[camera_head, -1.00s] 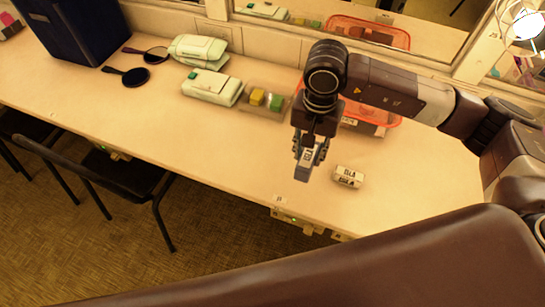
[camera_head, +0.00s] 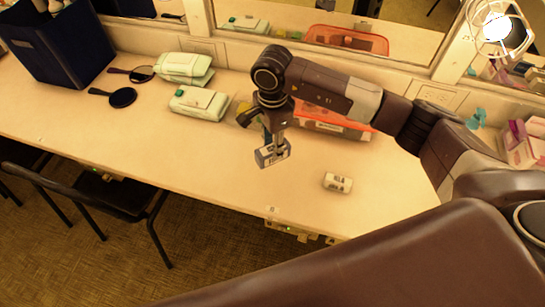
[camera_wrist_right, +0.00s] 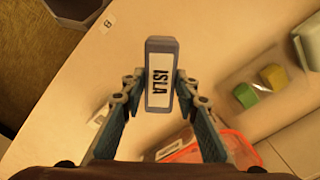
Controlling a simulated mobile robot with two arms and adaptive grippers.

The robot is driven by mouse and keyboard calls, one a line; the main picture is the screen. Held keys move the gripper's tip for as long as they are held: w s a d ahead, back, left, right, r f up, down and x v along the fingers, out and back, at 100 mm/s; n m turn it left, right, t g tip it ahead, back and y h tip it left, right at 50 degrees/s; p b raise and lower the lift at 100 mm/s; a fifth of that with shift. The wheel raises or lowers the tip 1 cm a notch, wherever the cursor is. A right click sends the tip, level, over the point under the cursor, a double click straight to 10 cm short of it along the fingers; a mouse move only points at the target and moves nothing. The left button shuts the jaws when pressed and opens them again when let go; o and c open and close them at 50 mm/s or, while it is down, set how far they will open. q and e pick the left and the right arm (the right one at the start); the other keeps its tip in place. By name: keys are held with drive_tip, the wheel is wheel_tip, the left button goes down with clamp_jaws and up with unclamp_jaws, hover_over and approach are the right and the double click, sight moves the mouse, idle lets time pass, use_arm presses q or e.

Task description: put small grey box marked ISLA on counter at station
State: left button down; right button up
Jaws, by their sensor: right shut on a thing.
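The small grey box (camera_head: 272,153) has a white label that reads ISLA in the right wrist view (camera_wrist_right: 160,75). My right gripper (camera_head: 276,139) is shut on it, with one finger on each side, as the right wrist view (camera_wrist_right: 158,82) shows. The box is over the bare front part of the cream counter (camera_head: 215,150). I cannot tell whether it touches the surface. A small marker tag (camera_head: 272,209) sits at the counter's front edge; it shows as a letter tag in the right wrist view (camera_wrist_right: 108,19). My left gripper is not in view.
A pale labelled block (camera_head: 338,183) lies right of the held box. Behind are an orange-red tray (camera_head: 335,124), green packs (camera_head: 200,103), dark hand mirrors (camera_head: 123,97) and a navy bin (camera_head: 62,45). A chair (camera_head: 120,190) stands in front.

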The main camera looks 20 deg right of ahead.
wheel_tip(320, 180, down, 4)
drive_tip(key=shift+r+p, duration=0.2)
drive_tip(key=shift+p, duration=0.1)
wheel_tip(320, 180, down, 3)
drive_tip(key=shift+f+p, duration=0.15)
drive_tip(key=shift+p, duration=0.3)
drive_tip(key=shift+f, duration=0.55)
drive_tip(key=shift+w, duration=0.1)
drive_tip(key=o, duration=0.7)
drive_tip(key=shift+f, duration=0.15)
drive_tip(key=o, duration=0.5)
